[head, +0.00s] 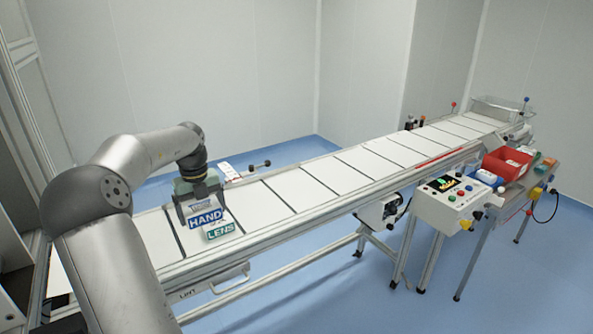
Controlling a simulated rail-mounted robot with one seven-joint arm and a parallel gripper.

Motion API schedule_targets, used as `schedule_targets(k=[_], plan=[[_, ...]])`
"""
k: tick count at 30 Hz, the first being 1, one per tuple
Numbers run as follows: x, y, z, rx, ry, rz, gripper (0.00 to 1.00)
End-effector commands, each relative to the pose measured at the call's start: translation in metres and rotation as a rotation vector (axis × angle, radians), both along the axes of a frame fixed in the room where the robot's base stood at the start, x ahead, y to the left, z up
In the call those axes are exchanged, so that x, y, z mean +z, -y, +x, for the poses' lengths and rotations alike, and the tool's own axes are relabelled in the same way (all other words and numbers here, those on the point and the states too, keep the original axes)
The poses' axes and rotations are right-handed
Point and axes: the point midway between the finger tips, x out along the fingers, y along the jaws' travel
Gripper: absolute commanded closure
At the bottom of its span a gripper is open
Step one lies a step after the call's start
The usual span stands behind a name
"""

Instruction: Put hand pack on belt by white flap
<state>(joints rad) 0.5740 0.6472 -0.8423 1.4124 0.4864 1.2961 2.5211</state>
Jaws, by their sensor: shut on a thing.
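The hand pack (206,219) has a blue label reading HAND and a pale upper part. It is at the near left end of the conveyor belt (291,194). My gripper (202,208) points down over the belt and is shut on the pale upper part of the hand pack, likely its white flap. The fingers hide part of this upper edge. I cannot tell whether the pack touches the belt. A pack with a green LENS label (220,231) shows just below and right of it, overlapping it in the picture.
The belt has white sections with dark dividers and runs to the far right, mostly clear. A control box (450,203) and red bin (505,165) stand along its right side. A small white part (229,172) sits behind the belt's far edge.

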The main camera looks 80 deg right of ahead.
Motion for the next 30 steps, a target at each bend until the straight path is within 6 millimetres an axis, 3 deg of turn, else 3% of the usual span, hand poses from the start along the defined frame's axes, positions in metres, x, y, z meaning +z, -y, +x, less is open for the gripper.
schedule_targets(k=[8, 19, 24, 30], plan=[[-0.003, -0.001, 0.009, -0.005, -0.002, 0.002, 0.35], [-0.041, -0.009, 0.095, 0.000, -0.003, 0.002, 0.35], [-0.073, -0.011, 0.118, -0.004, -0.003, 0.002, 0.35], [-0.090, -0.012, 0.131, -0.004, -0.001, 0.001, 0.35]])
